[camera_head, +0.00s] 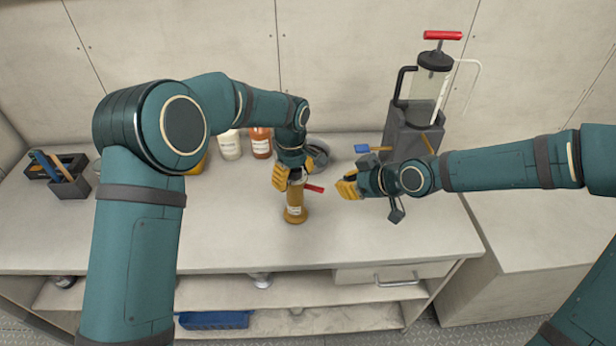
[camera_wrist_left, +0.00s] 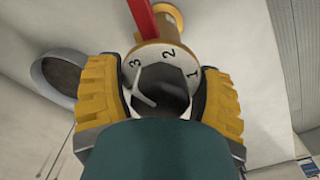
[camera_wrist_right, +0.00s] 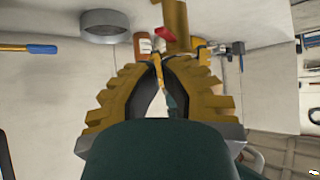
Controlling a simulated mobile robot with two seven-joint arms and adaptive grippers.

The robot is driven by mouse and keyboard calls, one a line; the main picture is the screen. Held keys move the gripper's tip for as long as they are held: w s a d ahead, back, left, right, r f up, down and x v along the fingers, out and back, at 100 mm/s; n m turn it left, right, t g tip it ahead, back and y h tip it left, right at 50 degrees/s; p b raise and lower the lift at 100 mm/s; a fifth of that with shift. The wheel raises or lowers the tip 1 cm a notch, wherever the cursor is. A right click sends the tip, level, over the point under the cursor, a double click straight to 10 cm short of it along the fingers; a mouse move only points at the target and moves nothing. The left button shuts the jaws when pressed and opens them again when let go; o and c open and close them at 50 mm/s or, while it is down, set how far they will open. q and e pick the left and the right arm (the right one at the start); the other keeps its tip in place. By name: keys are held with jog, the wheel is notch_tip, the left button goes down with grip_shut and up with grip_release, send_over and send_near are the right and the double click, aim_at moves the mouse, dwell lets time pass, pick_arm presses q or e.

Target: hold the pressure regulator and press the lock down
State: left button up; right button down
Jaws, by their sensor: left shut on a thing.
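The pressure regulator (camera_head: 295,213), a brass-coloured cylinder with a pale label, stands upright on the bench. In the left wrist view its white dial (camera_wrist_left: 168,54) reads 1, 2, 3, and the red lock lever (camera_wrist_left: 141,18) sticks out beside the brass body. My left gripper (camera_head: 287,177) is shut on the regulator's upper part, its fingers on both sides of the dial. The red lever (camera_head: 314,188) points right, towards my right gripper (camera_head: 347,188). My right gripper is shut and empty, a short gap from the lever; the lever also shows beyond its fingertips (camera_wrist_right: 163,33).
Bottles (camera_head: 230,145) and a grey ring-like bowl (camera_head: 316,156) stand behind. A dark holder with a pump (camera_head: 434,85) and a blue-handled tool (camera_head: 362,149) are at back right. A tool caddy (camera_head: 70,186) is at far left. The bench front is clear.

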jog(key=w+d+r+n+g+y, duration=0.1)
jog(key=w+r+n+g, duration=0.2)
jog(key=r, duration=0.3)
jog(key=shift+d+r+n+g, duration=0.3)
jog(key=shift+r+n, duration=0.05)
jog(key=shift+n, duration=0.15)
send_over(314, 189)
jog(key=d, duration=0.2)
jog(key=f, duration=0.7)
jog(key=shift+w, duration=0.35)
jog(key=shift+d+f, duration=0.1)
jog(key=shift+f, duration=1.9)
